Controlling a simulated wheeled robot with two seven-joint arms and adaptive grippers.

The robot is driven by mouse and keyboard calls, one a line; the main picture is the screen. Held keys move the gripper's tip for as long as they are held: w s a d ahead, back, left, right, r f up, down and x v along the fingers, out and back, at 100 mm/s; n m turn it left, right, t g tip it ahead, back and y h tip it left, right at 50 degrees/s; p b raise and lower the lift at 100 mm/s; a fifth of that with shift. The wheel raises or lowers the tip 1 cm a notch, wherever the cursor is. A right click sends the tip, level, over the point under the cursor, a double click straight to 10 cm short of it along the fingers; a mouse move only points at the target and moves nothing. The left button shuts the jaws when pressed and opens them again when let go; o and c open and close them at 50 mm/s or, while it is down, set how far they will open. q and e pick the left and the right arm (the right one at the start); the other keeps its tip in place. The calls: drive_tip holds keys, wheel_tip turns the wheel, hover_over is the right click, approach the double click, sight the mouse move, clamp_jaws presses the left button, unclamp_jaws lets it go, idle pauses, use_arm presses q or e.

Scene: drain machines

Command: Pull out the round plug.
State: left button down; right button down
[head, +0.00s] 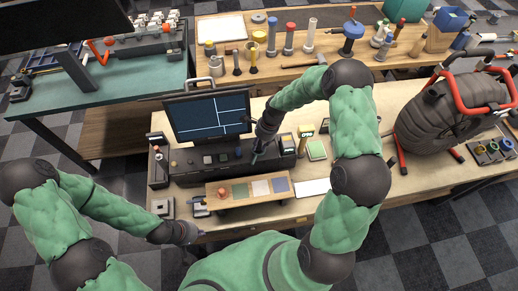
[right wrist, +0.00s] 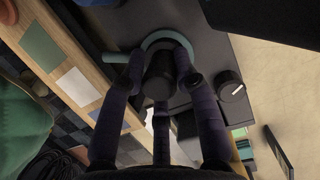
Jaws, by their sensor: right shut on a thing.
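The black console (head: 190,163) stands on the wooden bench under a monitor. My right gripper (head: 256,154) is down at its right part. In the right wrist view my right gripper (right wrist: 158,88) is shut on a dark round plug (right wrist: 158,72), with its fingers around the plug's sides. A teal ring (right wrist: 180,40) encircles the plug at the console face. The fingers hide part of the plug, and I cannot tell how deep it sits. My left gripper (head: 188,232) is low at the bench's front edge, away from the console; its fingers are too small to read.
A dark knob (right wrist: 231,88) sits beside the plug. A wooden board (head: 211,202) with coloured squares and a red round piece (head: 222,192) lies in front of the console. The monitor (head: 208,117) rises behind. A black drum machine (head: 440,118) with red frame stands right.

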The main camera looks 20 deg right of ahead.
drive_tip(key=shift+w+a+r, duration=0.1)
drive_tip(key=shift+w+r, duration=0.35)
idle(0.8)
drive_tip(key=shift+r+p, duration=0.2)
drive_tip(key=shift+p, duration=0.1)
drive_tip(key=shift+r, duration=0.3)
drive_tip(key=shift+a+r+p, duration=0.15)
drive_tip(key=shift+r+p, duration=0.15)
drive_tip(key=shift+p, duration=0.2)
drive_tip(key=shift+s+r, duration=0.2)
drive_tip(key=shift+r, duration=0.15)
drive_tip(key=shift+s+r+p, duration=0.1)
drive_tip(key=shift+r+p, duration=0.9)
drive_tip(key=shift+r, duration=0.1)
